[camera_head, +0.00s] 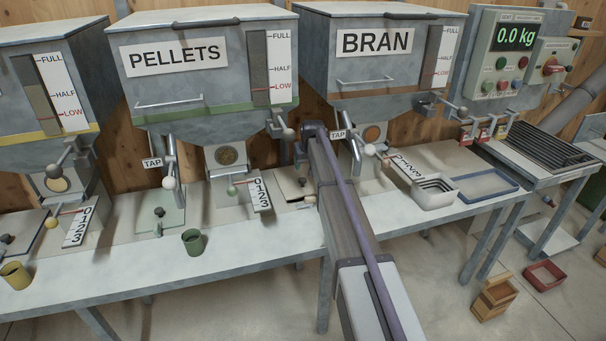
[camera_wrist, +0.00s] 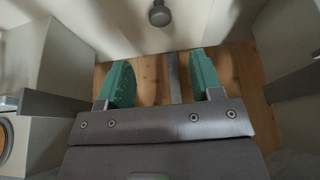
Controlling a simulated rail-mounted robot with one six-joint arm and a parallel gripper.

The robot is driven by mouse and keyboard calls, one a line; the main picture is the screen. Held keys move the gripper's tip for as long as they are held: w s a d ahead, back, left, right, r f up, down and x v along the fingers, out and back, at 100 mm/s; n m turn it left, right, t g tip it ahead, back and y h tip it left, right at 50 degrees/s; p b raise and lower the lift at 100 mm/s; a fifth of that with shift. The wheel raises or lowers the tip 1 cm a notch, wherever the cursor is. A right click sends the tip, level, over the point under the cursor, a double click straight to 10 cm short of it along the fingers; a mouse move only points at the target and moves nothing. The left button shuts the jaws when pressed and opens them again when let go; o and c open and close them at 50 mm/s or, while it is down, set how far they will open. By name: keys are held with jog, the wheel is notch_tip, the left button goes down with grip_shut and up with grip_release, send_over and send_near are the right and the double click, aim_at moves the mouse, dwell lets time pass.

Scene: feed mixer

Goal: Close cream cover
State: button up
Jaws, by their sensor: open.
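A cream cover (camera_head: 290,186), a flat plate with a dark edge and a small dark knob, lies on the bench below and between the PELLETS and BRAN hoppers in the head view. My arm partly hides its right side, so I cannot tell exactly how it sits. My gripper (camera_wrist: 160,64) shows two green fingers in the wrist view, spread apart with nothing held between them. A dark round knob (camera_wrist: 158,14) shows beyond the fingertips, apart from them; I cannot tell for sure whether it is the cover's. In the head view my arm hides most of the gripper.
The PELLETS hopper (camera_head: 202,75) and BRAN hopper (camera_head: 378,55) hang over the bench (camera_head: 265,238), with tap levers close by. A green cover (camera_head: 174,222) and green cup (camera_head: 192,242) are left. A white tray (camera_head: 433,196) and blue-rimmed tray (camera_head: 487,197) are right. The bench's front is mostly clear.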

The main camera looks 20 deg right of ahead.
aim_at(302, 179)
jog(key=b+x, duration=0.9)
jog(key=x, duration=0.1)
jog(key=shift+f, duration=0.15)
jog(key=shift+w+a+f+b, duration=0.1)
jog(key=shift+w+f+b, duration=0.2)
jog(key=shift+b, duration=0.15)
jog(key=shift+r, duration=0.1)
jog(key=shift+c, duration=0.4)
